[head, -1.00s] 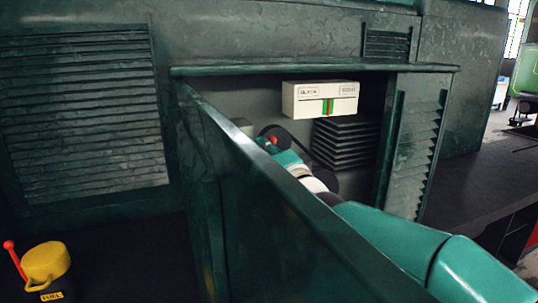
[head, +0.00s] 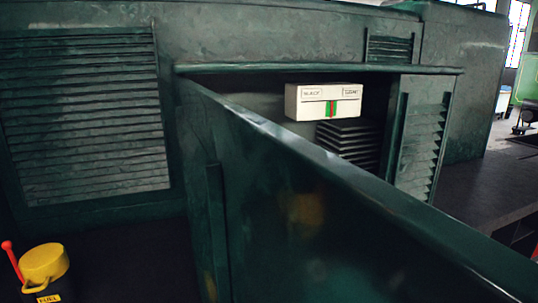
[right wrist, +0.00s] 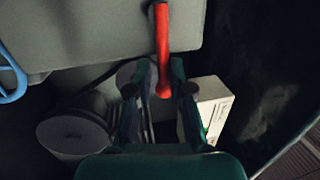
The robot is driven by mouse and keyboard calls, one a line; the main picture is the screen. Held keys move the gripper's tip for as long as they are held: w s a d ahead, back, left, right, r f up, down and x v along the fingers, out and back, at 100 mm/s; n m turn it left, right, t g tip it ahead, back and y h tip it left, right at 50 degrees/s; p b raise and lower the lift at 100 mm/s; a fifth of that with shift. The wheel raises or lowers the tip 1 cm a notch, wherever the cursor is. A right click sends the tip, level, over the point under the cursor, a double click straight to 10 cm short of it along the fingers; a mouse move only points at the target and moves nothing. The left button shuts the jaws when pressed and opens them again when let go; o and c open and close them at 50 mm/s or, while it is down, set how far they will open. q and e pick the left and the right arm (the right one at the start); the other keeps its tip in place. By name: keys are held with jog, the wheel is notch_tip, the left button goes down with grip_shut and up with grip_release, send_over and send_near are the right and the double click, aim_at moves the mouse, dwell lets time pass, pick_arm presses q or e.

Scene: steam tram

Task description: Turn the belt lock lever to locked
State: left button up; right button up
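A red lever (right wrist: 163,50) shows in the right wrist view, mounted on a grey block (right wrist: 95,30) and pointing down the picture. I take it for the belt lock lever. My right gripper (right wrist: 159,90) is open, with one finger on each side of the lever's lower end in the picture; I cannot tell whether it touches. In the head view the lever and my right arm are hidden behind the green door panel (head: 330,190). My left gripper is not in view.
A white box (head: 323,102) marked SLACK and TIGHT, with a green and red indicator, sits in the open compartment.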

jog(key=shift+o, duration=1.3)
jog(key=shift+d+f, duration=0.15)
jog(key=shift+f, duration=0.05)
jog(key=shift+r, duration=0.1)
jog(key=shift+r, duration=0.1)
jog(key=v, duration=1.2)
jog(key=shift+w, duration=0.1)
